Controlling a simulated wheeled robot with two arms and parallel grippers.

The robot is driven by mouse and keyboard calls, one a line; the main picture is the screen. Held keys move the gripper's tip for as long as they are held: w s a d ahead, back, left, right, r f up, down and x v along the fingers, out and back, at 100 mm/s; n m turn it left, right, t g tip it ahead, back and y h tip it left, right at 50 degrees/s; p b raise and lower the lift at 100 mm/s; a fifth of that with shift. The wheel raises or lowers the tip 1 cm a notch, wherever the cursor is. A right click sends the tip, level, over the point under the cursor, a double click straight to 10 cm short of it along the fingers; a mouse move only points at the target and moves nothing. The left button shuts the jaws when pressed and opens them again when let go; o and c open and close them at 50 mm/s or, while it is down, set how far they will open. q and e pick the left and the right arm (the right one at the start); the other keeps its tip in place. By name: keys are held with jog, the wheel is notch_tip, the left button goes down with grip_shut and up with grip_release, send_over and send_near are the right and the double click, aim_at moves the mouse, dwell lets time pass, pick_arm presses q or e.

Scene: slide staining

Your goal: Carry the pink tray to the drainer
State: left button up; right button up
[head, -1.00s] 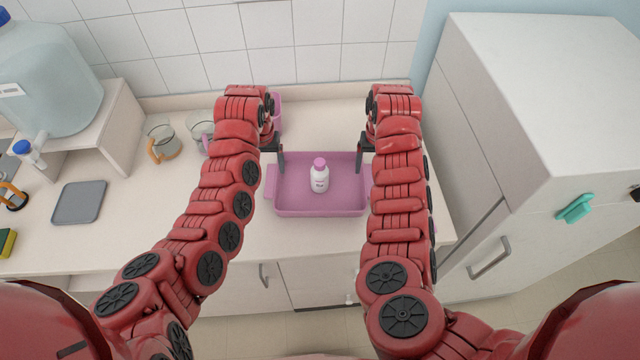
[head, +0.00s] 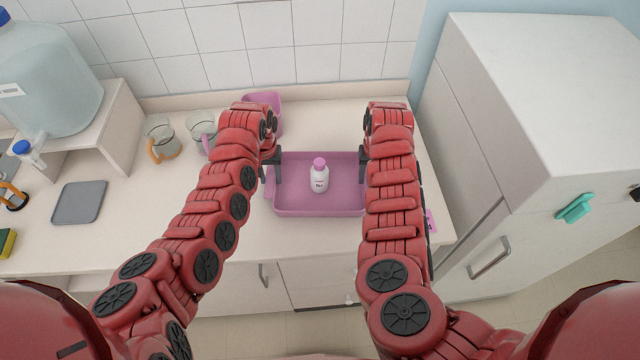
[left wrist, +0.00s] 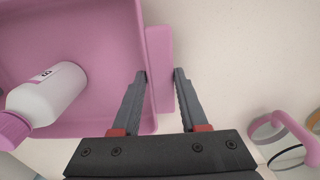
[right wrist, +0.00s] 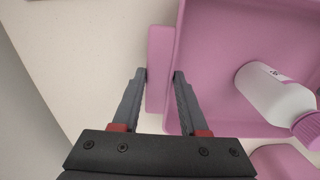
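The pink tray (head: 320,211) sits on the counter, with a white bottle with a pink cap (head: 319,178) standing inside it. My left gripper (head: 271,168) is at the tray's left handle. The drainer is not clearly identifiable.
Glass beakers (head: 160,140) and a pink container (head: 265,103) stand behind and left of the tray. A grey mat (head: 80,202) lies on free counter at left. A water tank (head: 45,80) stands on a raised shelf. A tall white cabinet (head: 540,110) stands at right.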

pick_arm(q)
grip_shut()
pick_arm(e)
grip_shut()
pick_arm(q)
jog(key=shift+r, duration=0.15)
pick_arm(e)
jog(key=shift+r, duration=0.15)
